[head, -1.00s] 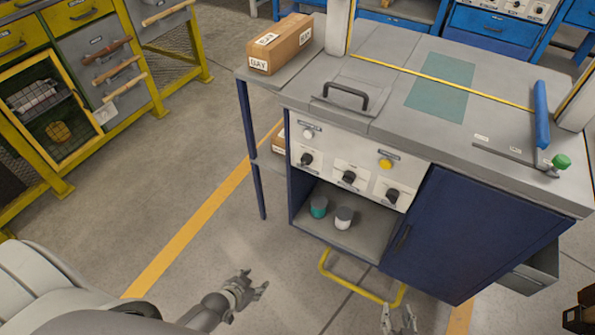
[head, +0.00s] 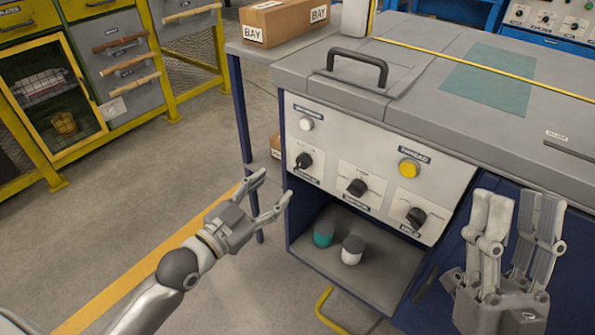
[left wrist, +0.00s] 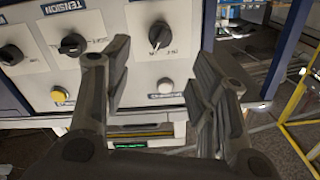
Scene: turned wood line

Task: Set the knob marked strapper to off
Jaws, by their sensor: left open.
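The light control panel (head: 330,150) on the machine's front carries three black knobs: a left knob (head: 303,160), a middle knob (head: 357,187) and a right knob (head: 416,217). In the left wrist view the panel is upside down; the left knob (left wrist: 159,35) is between the fingers in the picture, and the middle knob's (left wrist: 73,45) label reads TENSION. I cannot read for certain which is marked strapper. My left gripper (head: 274,192) is open and empty, left of the panel and apart from it. My right gripper (head: 518,220) is open and empty before the blue door.
A white button (head: 306,124) and a yellow button (head: 409,169) sit above the knobs. A black handle (head: 357,63) stands on the machine top. A teal container (head: 323,234) and a white one (head: 352,250) stand in the open shelf. A cardboard box (head: 283,22) lies at the back left.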

